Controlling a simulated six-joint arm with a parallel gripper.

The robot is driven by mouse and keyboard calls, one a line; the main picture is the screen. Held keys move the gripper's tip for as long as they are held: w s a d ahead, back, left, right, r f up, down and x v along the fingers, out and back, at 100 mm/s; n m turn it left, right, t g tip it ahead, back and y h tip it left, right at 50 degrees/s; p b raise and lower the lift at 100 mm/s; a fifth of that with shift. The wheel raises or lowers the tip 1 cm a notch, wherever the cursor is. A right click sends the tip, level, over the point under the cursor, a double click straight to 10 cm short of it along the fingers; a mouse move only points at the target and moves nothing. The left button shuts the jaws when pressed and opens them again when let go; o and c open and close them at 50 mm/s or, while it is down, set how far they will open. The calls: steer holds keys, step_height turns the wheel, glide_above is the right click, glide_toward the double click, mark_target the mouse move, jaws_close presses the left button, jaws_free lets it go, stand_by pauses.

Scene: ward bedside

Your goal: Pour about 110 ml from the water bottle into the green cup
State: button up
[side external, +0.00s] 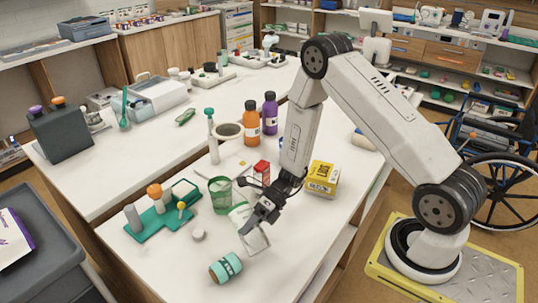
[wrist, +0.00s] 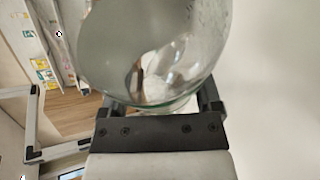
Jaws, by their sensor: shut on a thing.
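My gripper (side external: 265,206) is shut on a clear water bottle (side external: 252,238) and holds it tilted over the white table. The bottle's upper left end is close to the right side of the green cup (side external: 219,196), which stands upright on the table. I cannot tell whether water is flowing or how much is in the cup. In the wrist view, the clear bottle (wrist: 150,55) fills the upper middle, between the fingers of my gripper (wrist: 158,105). The cup cannot be made out there.
A teal rack (side external: 160,222) stands left of the cup. A white cap (side external: 198,235) and a teal-banded jar (side external: 225,268) lie in front. A yellow box (side external: 322,179), a red-topped box (side external: 261,172), orange (side external: 251,122) and purple (side external: 270,113) bottles stand behind.

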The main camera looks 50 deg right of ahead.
mark_target(240, 214)
steer(key=shift+w+d+f+n+t+h, duration=0.2)
steer(key=shift+w+n+t+h, duration=0.15)
steer(key=shift+w+n, duration=0.3)
steer(key=shift+w+d+r+n+t+h, duration=0.2)
steer(key=shift+w+d+n+t+h, duration=0.1)
steer(key=shift+w+n+t, duration=0.25)
steer(key=shift+w+d+r+n+t+h, duration=0.15)
steer(key=shift+w+d+n+t+h, duration=0.1)
steer(key=shift+w+n+t, duration=0.2)
steer(key=shift+w+d+r+n+t+h, duration=0.1)
steer(key=shift+w+n+t+h, duration=0.35)
steer(key=shift+n+t, duration=0.6)
steer(key=shift+w+d+n+t, duration=0.3)
steer(key=shift+w+n+t, duration=0.55)
steer(key=shift+n, duration=0.35)
steer(key=shift+w+f, duration=0.1)
steer(key=shift+f, duration=0.1)
steer(key=shift+d, duration=0.15)
